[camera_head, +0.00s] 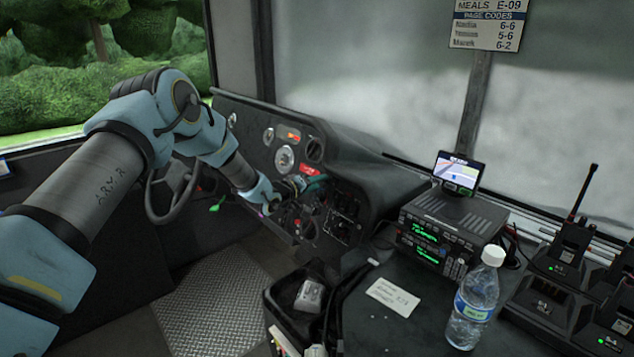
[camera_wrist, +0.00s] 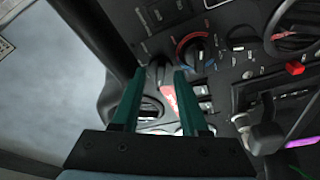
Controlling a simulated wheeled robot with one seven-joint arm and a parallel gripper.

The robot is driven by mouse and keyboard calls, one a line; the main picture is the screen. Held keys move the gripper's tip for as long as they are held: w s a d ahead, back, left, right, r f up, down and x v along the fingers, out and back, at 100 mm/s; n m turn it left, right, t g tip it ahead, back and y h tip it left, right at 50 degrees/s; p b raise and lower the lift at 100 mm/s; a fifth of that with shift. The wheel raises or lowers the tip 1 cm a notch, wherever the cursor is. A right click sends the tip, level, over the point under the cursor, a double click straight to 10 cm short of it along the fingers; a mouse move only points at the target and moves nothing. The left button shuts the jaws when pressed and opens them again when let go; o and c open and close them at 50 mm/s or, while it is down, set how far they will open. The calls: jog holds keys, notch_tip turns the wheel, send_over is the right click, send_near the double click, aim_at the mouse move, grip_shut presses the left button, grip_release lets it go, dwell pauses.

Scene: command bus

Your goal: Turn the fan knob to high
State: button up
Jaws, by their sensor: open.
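The dashboard panel (camera_head: 345,215) carries dark knobs and switches; the fan knob cannot be told for certain by its label. In the wrist view a round knob with a red and blue ring (camera_wrist: 194,50) sits just beyond and right of my gripper (camera_wrist: 158,74).
A steering wheel (camera_head: 172,190) is left of the panel. A radio unit (camera_head: 450,235) with a small screen (camera_head: 457,173), a water bottle (camera_head: 474,300) and handheld radios (camera_head: 568,255) stand on the right console. A dark bin (camera_head: 290,305) is at the front.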

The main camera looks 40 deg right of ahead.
grip_shut()
dwell(0.4)
